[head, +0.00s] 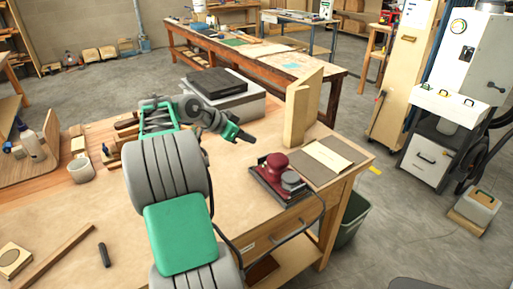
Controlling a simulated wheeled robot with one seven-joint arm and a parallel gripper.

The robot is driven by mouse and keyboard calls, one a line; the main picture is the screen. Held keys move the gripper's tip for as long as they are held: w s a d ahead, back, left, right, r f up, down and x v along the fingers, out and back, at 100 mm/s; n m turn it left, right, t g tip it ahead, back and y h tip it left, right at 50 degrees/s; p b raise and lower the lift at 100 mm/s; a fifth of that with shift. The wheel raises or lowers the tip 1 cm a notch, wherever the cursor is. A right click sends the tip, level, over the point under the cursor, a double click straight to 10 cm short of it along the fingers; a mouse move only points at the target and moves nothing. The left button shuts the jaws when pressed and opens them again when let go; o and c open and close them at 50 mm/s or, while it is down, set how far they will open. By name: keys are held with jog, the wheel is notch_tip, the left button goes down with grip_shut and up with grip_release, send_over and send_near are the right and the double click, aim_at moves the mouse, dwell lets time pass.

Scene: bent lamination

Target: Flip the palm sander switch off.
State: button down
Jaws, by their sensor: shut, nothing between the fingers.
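The palm sander (279,177) is dark red with a grey part on its right front. It stands on the workbench near its right front edge, and a dark cord runs from it over the edge. Its switch is too small to make out. My gripper (247,138) is at the end of my grey and green arm, above the bench, to the upper left of the sander and apart from it. Its fingers are shut and hold nothing.
A wooden angled block (301,112) stands just behind the sander. Sandpaper sheets and a pale note (328,157) lie to its right. A grey case (222,98) is behind my gripper. A cup (80,170) and jar stand at left.

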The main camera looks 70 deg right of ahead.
jog(key=shift+w+a+r, duration=0.25)
jog(key=shift+a+r, duration=0.05)
jog(key=shift+r, duration=0.3)
jog(key=w+a+f+n+t+y, duration=0.1)
jog(key=w+a+n+t, duration=0.2)
jog(key=w+a+n, duration=0.45)
jog(key=w+a+n+t, duration=0.4)
jog(key=w+a, duration=0.5)
jog(key=a, duration=0.4)
jog(key=a+f+n+t+y, duration=0.1)
jog(key=a+f+n+y, duration=0.15)
jog(key=a, duration=0.65)
jog(key=a+f+n+t+y, duration=0.1)
jog(key=a+n, duration=0.3)
jog(key=a, duration=0.5)
jog(key=s+a+f+n+y, duration=0.1)
jog(key=s+a+f+n, duration=0.1)
jog(key=a, duration=0.6)
jog(key=s+a+f+n+y, duration=0.2)
jog(key=s+a+f+n, duration=0.1)
jog(key=a, duration=0.4)
jog(key=shift+s+a+n, duration=0.35)
jog(key=shift+s+n, duration=0.25)
jog(key=shift+n, duration=0.5)
jog(key=shift+y, duration=0.25)
